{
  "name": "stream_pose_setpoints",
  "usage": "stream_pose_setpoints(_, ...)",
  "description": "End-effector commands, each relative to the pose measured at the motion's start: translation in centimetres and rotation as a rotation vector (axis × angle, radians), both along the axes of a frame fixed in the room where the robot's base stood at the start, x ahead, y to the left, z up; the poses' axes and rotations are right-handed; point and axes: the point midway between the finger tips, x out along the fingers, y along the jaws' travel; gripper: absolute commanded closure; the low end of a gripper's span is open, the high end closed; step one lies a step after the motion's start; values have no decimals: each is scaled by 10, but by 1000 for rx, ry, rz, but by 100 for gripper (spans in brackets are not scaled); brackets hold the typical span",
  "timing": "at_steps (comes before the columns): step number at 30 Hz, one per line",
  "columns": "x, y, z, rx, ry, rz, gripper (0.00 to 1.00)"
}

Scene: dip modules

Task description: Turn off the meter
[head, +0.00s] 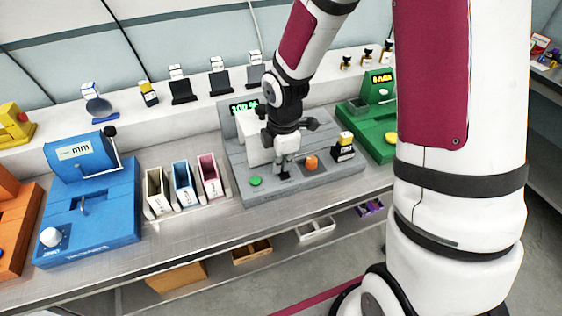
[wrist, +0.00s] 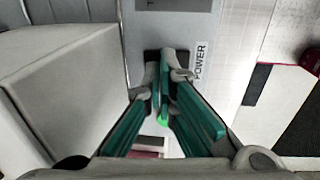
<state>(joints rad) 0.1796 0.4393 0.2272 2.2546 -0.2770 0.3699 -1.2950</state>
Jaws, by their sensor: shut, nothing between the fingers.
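The grey meter station (head: 326,180) stands on the bench in the middle of the head view. Its green display (head: 243,107) is lit and seems to read 100 %. A green button (head: 255,181) and an orange knob (head: 311,162) sit on its deck. My gripper (head: 284,174) points down at the deck between them. In the wrist view the gripper (wrist: 163,68) is shut and empty, with its teal-padded fingertips over a dark switch area beside the POWER label (wrist: 200,62). The fingers hide most of the switch, so I cannot tell its position or whether they touch it.
A white block (head: 255,138) stands on the station close left of my gripper. A yellow-topped black piece (head: 344,146) stands to its right. The blue mm station (head: 110,205), coloured bins (head: 185,184) and green station (head: 372,130) flank it. Free bench shows along the front.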

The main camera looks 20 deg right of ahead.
Motion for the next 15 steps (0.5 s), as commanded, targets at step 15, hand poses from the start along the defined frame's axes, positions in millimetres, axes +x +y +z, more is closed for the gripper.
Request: stream_pose_setpoints(15,0,0,-8,2,73,0,100)
